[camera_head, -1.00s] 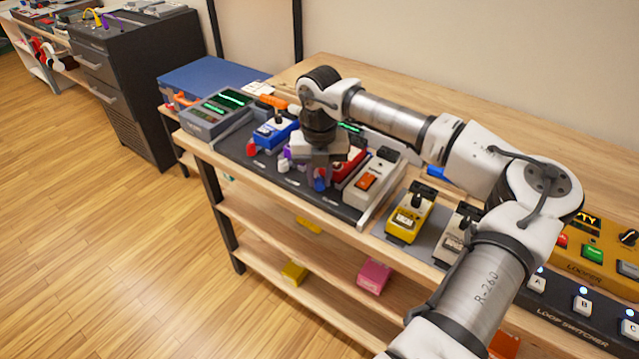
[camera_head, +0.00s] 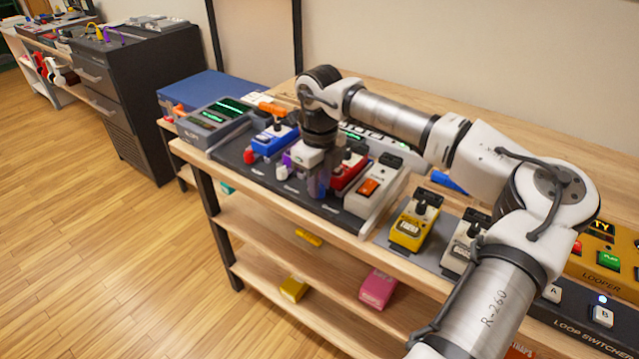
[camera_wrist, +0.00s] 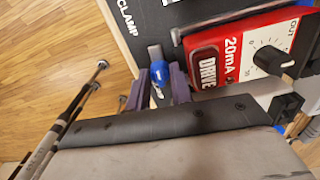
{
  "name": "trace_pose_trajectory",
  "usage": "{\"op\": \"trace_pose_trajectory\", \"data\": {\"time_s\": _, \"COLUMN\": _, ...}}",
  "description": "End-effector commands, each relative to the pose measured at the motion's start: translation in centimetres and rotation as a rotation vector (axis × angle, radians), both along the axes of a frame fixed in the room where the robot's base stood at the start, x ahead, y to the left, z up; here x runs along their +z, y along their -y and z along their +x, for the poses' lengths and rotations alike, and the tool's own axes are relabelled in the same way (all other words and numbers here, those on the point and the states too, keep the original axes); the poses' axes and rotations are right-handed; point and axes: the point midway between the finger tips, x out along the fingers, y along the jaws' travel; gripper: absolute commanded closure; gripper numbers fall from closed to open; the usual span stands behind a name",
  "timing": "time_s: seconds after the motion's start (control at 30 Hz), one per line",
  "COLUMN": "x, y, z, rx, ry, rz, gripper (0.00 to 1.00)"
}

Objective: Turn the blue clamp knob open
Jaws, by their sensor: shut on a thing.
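The blue clamp knob (camera_wrist: 159,72) shows in the wrist view near the printed word CLAMP, on a dark pedalboard (camera_head: 232,163). My gripper (camera_wrist: 159,88) has one finger on each side of the knob and is shut on it. In the head view my gripper (camera_head: 318,184) points down at the pedalboard's front edge, and its fingers hide most of the knob. I cannot tell how far the knob is turned.
The red DRIVE pedal (camera_wrist: 235,55) is close beside the right finger in the wrist view. A blue pedal (camera_head: 275,138), a white pedal (camera_head: 377,186) and a yellow pedal (camera_head: 409,230) stand nearby. The floor (camera_head: 90,250) at left is clear.

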Motion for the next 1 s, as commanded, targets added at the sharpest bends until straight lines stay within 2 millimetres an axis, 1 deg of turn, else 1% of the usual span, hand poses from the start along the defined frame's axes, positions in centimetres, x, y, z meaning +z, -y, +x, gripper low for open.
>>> {"op": "trace_pose_trajectory", "data": {"time_s": 0.3, "x": 0.06, "y": -0.02, "z": 0.03, "rx": 0.087, "ry": 0.001, "rz": 0.000, "gripper": 1.00}}
{"op": "trace_pose_trajectory", "data": {"time_s": 0.77, "x": 0.08, "y": -0.02, "z": 0.03, "rx": 0.096, "ry": 0.001, "rz": 0.000, "gripper": 1.00}}
{"op": "trace_pose_trajectory", "data": {"time_s": 0.8, "x": 0.08, "y": -0.02, "z": 0.03, "rx": 0.096, "ry": 0.001, "rz": 0.000, "gripper": 0.73}}
{"op": "trace_pose_trajectory", "data": {"time_s": 0.93, "x": 0.07, "y": -0.01, "z": 0.02, "rx": 0.095, "ry": 0.001, "rz": 0.000, "gripper": 0.56}}
{"op": "trace_pose_trajectory", "data": {"time_s": 1.0, "x": 0.05, "y": 0.00, "z": 0.03, "rx": 0.095, "ry": 0.001, "rz": 0.000, "gripper": 0.56}}
